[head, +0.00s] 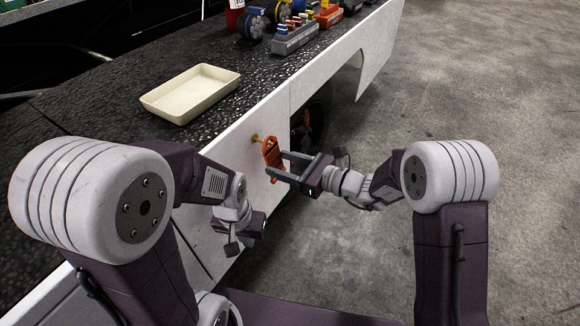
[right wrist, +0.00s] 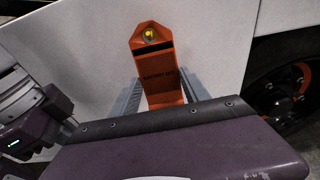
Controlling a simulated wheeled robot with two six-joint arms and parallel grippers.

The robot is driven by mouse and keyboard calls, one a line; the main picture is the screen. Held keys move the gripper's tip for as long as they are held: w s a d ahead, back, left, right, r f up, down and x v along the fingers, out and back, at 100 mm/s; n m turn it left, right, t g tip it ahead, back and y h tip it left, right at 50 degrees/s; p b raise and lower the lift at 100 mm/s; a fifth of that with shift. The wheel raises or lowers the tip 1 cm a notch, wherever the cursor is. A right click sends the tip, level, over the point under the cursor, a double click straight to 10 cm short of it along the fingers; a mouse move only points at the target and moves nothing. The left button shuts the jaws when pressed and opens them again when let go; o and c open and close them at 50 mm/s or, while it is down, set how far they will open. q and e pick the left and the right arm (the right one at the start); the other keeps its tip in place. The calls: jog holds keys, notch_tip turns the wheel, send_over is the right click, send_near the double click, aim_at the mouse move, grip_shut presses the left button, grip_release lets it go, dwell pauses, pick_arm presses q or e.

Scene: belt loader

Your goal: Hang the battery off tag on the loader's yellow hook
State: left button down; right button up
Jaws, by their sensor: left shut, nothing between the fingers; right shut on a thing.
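The orange battery off tag (head: 271,155) is held upright at the white side panel of the loader, and it also shows in the right wrist view (right wrist: 160,75). My right gripper (head: 283,166) is shut on the tag's lower part. The yellow hook (head: 256,139) sticks out from the panel at the tag's top. In the right wrist view the hook's yellow end (right wrist: 149,35) shows at the hole in the tag's top; I cannot tell whether it passes through. My left gripper (head: 240,240) is shut and empty, low beside the panel.
A cream tray (head: 191,93) lies on the loader's black top. A grey holder (head: 295,38) with coloured parts, a blue reel (head: 250,24) and a red container (head: 235,15) stand farther back. A wheel (right wrist: 290,85) sits in the opening right of the tag. Open concrete floor lies to the right.

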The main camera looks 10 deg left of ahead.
jog(key=shift+w+a, duration=0.1)
jog(key=shift+a, duration=0.25)
jog(key=shift+w+a+f+b, duration=0.2)
jog(key=shift+a+f+b, duration=0.25)
jog(key=shift+a+b, duration=0.1)
jog(key=o, duration=1.4)
jog(key=shift+o, duration=0.2)
jog(key=p+v, duration=0.3)
jog(key=v, duration=0.6)
